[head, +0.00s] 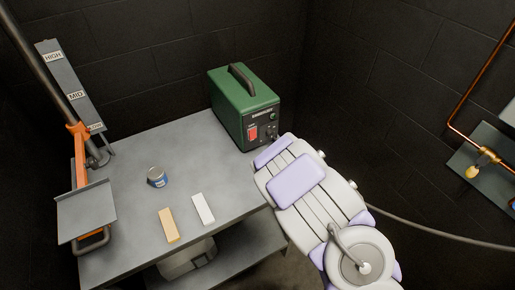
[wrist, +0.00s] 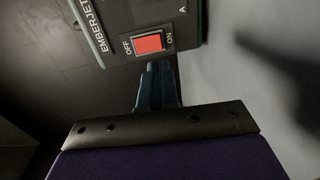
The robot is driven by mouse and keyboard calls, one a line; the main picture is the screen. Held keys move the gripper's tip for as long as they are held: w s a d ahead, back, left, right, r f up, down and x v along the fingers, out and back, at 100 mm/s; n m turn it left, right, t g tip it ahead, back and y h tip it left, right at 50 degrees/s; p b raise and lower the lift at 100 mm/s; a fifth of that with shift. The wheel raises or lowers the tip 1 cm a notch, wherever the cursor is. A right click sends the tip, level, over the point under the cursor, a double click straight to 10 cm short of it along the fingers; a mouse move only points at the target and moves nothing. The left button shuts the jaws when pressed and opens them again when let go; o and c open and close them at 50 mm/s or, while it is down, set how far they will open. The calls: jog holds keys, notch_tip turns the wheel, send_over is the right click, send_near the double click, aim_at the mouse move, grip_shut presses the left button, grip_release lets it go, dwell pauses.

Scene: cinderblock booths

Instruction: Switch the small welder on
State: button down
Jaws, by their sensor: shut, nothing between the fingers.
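The small welder (head: 232,97) is a green box with a black handle on top and a dark front panel, standing at the back right of the grey table. Its red rocker switch (head: 253,132) is on the front panel. In the wrist view the switch (wrist: 149,43) shows large, with OFF printed at its left and ON at its right. Which side is pressed in, I cannot tell. My gripper (wrist: 160,68) is shut and empty, its dark blue fingertips just below the switch in the wrist view. Whether they touch the panel is unclear. In the head view my arm hides the gripper.
An orange lever stand with a plate (head: 86,212) is at the left. Dark block walls close in behind. A copper pipe (head: 463,115) runs at right.

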aim_at(253, 138)
jog(key=shift+b+x, duration=2.65)
jog(key=shift+x, duration=1.6)
jog(key=shift+w+a, duration=0.1)
